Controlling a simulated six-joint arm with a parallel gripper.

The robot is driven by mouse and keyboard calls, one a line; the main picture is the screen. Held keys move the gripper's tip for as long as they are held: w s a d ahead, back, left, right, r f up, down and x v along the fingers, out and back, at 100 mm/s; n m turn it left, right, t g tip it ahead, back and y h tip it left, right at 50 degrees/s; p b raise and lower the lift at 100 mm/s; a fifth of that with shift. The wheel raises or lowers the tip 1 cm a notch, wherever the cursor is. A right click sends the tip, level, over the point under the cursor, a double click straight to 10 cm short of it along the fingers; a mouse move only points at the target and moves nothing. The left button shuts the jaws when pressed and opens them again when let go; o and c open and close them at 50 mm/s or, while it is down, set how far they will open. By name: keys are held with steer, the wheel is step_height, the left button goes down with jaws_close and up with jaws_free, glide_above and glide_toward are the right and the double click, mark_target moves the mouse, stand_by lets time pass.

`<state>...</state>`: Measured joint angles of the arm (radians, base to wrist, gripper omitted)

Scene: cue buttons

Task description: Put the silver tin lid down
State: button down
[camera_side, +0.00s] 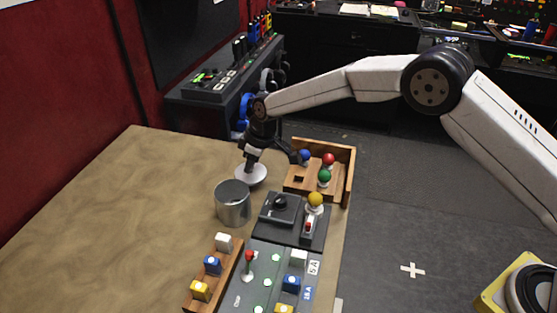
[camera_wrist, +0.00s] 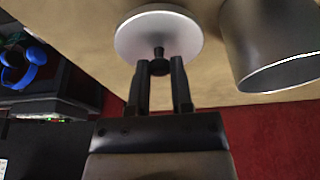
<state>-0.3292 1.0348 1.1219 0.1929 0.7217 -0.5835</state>
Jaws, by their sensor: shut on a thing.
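The silver tin lid (camera_side: 252,175) is a pale round disc with a dark knob, behind and a little right of the tin in the side view. My gripper (camera_side: 248,162) is shut on the lid's knob. In the wrist view the lid (camera_wrist: 159,27) lies beyond the fingertips of my gripper (camera_wrist: 159,66), which pinch the dark knob. The silver tin (camera_side: 233,204) stands upright on the table with its top uncovered. The tin also shows at the right of the wrist view (camera_wrist: 270,45). I cannot tell whether the lid touches the table.
A wooden rack (camera_side: 347,178) with blue, red and green balls stands right of the lid. A dark box (camera_side: 290,218) with a knob and a lever is right of the tin. A button panel (camera_side: 262,277) lies in front. The tan table (camera_side: 110,220) is clear at the left.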

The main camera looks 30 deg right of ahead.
mark_target(264, 174)
steer(key=shift+w+f, duration=0.25)
steer(key=shift+f, duration=1.55)
steer(key=shift+f, duration=0.1)
steer(key=c, duration=0.5)
jaws_free()
steer(key=shift+v, duration=6.1)
steer(key=shift+a, duration=0.1)
steer(key=shift+s, duration=0.1)
